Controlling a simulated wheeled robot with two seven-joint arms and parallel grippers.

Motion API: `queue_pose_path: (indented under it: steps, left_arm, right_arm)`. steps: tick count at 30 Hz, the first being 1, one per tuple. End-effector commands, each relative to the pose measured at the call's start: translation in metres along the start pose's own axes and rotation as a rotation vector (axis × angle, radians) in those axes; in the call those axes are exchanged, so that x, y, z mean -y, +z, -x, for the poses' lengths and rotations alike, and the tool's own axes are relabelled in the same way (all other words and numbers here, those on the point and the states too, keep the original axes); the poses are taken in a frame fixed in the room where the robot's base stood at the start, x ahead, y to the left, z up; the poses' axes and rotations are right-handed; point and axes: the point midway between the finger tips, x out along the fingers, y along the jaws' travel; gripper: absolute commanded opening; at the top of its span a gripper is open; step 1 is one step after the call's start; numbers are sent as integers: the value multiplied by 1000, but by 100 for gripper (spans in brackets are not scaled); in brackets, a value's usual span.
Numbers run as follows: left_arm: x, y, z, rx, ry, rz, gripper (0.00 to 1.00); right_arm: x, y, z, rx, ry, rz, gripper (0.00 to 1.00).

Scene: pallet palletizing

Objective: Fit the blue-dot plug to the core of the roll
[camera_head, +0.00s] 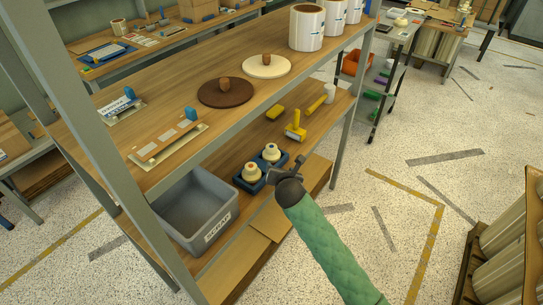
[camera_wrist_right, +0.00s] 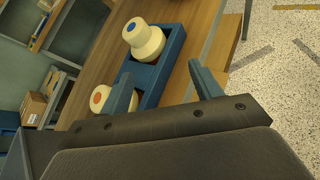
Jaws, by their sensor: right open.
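The blue-dot plug (camera_wrist_right: 144,38) is cream, with a round blue mark on its top. It sits in a blue holder (camera_wrist_right: 168,62) beside a similar plug with an orange dot (camera_wrist_right: 101,98). Large rolls (camera_head: 498,232) lie in a rack at lower right. My left gripper is out of view.
A grey scrap bin (camera_head: 212,238) stands left of the holder. Yellow tools (camera_head: 295,130) lie beyond it. The upper shelf (camera_head: 175,110) overhangs, carrying two discs with knobs and several white label rolls (camera_head: 306,28). A grey shelf post (camera_head: 351,90) stands at the right. Open floor lies right of the shelf.

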Motion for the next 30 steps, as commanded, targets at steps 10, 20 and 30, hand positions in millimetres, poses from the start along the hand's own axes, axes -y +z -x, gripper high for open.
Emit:
queue_pose_path:
  steps: [10,20,30]
  left_arm:
    - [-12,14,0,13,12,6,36]
    - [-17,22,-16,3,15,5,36]
    - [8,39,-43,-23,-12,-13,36]
  right_arm:
    - [-29,30,-29,85,41,358,64]
    - [-31,33,-55,85,41,364,64]
    - [-32,40,-82,84,41,362,64]
